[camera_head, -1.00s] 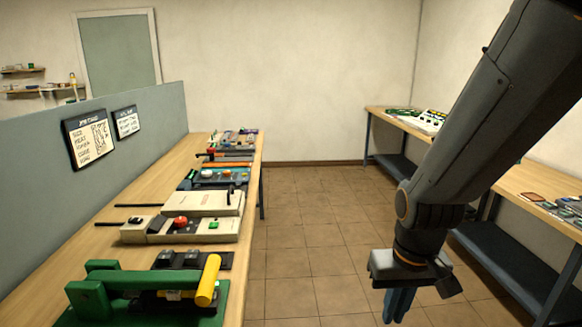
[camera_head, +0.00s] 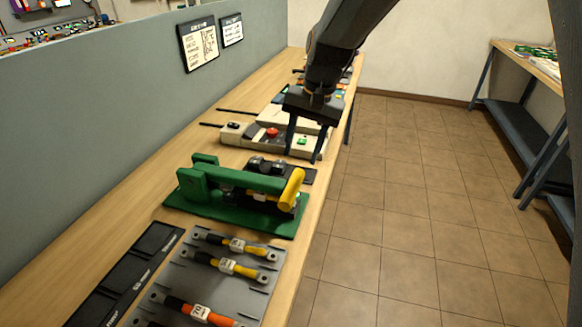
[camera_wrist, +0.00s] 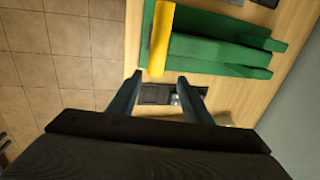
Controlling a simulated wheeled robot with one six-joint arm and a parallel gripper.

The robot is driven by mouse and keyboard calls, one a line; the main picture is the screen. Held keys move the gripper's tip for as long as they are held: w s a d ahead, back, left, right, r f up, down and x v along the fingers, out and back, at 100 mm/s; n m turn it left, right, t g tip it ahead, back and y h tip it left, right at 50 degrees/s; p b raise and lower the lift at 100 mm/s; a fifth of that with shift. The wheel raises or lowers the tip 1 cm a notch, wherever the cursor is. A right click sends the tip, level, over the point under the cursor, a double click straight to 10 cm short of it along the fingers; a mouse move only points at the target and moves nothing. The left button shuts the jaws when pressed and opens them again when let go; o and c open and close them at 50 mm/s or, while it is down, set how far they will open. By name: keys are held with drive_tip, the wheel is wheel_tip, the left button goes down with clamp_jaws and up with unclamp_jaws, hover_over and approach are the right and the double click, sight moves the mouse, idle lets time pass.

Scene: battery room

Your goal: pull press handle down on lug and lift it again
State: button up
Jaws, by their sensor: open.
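A green press (camera_head: 240,196) stands on the wooden bench, with a yellow handle grip (camera_head: 291,189) at its right end, near the bench's front edge. In the wrist view the yellow grip (camera_wrist: 162,38) shows above and between my fingertips, apart from them. My gripper (camera_head: 302,158) is open and empty, pointing down behind the press in the head view; its two fingers also show in the wrist view (camera_wrist: 158,82). The lug under the press arm is largely hidden, and I cannot make it out clearly.
A grey tray (camera_head: 212,283) holds several cables with yellow or orange sleeves, beside a black tray (camera_head: 128,272). A small black block plate (camera_head: 290,174) and a cream device (camera_head: 262,141) with a red button stand behind the press. The tiled floor (camera_head: 395,220) on the right is free.

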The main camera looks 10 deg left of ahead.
sight(300, 171)
drive_tip(key=shift+w+a+f+p, duration=0.15)
drive_tip(key=shift+f+p, duration=0.35)
drive_tip(key=shift+f, duration=1.25)
drive_tip(key=shift+w+a+f+p, duration=0.15)
drive_tip(key=shift+f+p, duration=0.3)
drive_tip(key=shift+f, duration=1.3)
